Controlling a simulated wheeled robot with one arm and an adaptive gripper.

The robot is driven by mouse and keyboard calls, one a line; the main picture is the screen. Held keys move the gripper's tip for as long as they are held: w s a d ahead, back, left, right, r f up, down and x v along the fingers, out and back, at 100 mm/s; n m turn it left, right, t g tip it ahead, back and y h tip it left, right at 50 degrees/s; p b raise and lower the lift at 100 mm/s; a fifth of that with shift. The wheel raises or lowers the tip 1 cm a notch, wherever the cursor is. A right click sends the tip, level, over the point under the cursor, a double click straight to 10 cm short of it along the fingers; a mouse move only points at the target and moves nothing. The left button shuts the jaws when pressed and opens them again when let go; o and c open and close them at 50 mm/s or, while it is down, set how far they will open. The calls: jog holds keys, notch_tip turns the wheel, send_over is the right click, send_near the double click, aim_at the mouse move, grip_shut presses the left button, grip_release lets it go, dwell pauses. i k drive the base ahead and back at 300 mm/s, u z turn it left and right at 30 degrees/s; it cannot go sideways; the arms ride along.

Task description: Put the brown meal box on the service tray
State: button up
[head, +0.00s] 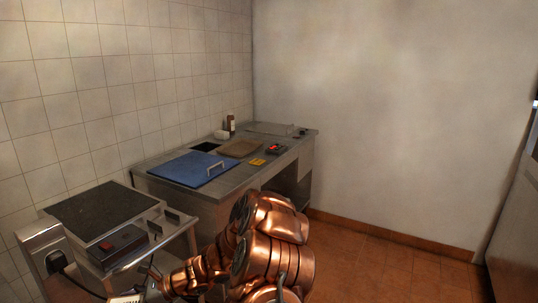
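I cannot clearly pick out a brown meal box. A flat brown item (240,148) lies on the metal counter and looks more like a board. A blue tray-like panel with a metal handle (190,168) lies at the counter's near left. A flat grey panel (272,128) lies at its far end. I cannot tell which of these, if any, is the service tray. My copper arm fills the bottom centre and reaches left. My gripper (147,284) is low beside the grill stand, partly cut off by the bottom edge; its finger opening and contents are unclear.
The counter (240,178) also holds a dark bottle (231,122), a yellow item (257,162) and a red-and-black item (276,149). Floor at right is clear.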

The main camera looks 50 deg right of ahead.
aim_at(240, 149)
jog(key=z, duration=2.7)
jog(key=i, duration=2.3)
jog(key=u, duration=1.55)
